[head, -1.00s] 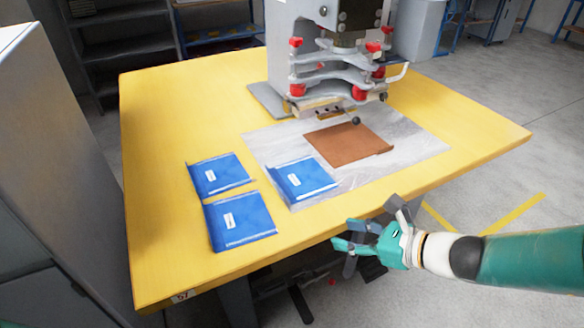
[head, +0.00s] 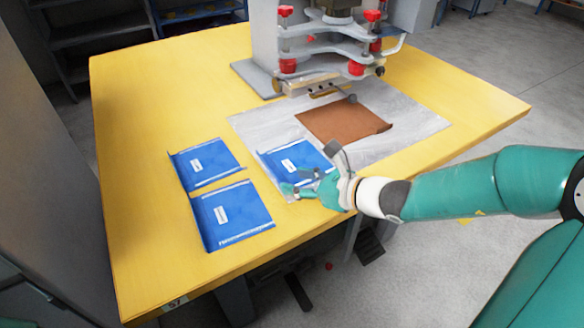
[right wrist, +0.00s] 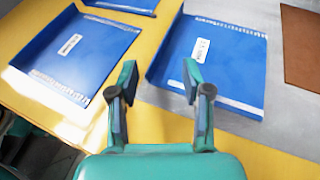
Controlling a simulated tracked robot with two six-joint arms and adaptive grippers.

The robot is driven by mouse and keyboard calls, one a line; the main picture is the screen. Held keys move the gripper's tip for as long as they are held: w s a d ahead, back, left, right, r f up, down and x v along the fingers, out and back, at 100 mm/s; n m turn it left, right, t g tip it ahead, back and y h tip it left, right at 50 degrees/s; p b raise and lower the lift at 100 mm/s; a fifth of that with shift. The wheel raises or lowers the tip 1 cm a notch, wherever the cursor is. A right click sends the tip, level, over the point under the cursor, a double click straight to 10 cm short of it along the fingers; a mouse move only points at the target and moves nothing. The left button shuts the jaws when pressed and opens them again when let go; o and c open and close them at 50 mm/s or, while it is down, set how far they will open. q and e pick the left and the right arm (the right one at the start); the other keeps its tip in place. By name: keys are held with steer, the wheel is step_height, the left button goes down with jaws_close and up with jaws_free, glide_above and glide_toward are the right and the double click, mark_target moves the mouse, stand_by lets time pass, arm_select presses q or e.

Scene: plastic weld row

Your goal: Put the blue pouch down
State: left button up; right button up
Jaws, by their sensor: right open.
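Three blue pouches with white labels lie flat. One blue pouch (head: 292,157) lies on the left part of the grey sheet, with its front partly hidden by my right gripper in the head view; it also shows in the right wrist view (right wrist: 228,75). A second pouch (head: 245,212) lies on the bare yellow table at the front left, and a third pouch (head: 208,176) lies just behind it. My right gripper (head: 303,186) is open and empty over the front edge of the pouch on the sheet. My left gripper is not in view.
The yellow table (head: 140,220) has free room at its left. A brown piece (head: 342,122) lies on the grey sheet (head: 405,120) in front of a press (head: 325,65) with red knobs. The table's right end is clear.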

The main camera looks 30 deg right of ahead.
mark_target(276, 176)
steer(key=shift+r+b+x, duration=0.2)
steer(key=shift+b+x, duration=0.25)
steer(key=shift+x, duration=2.7)
jaws_close()
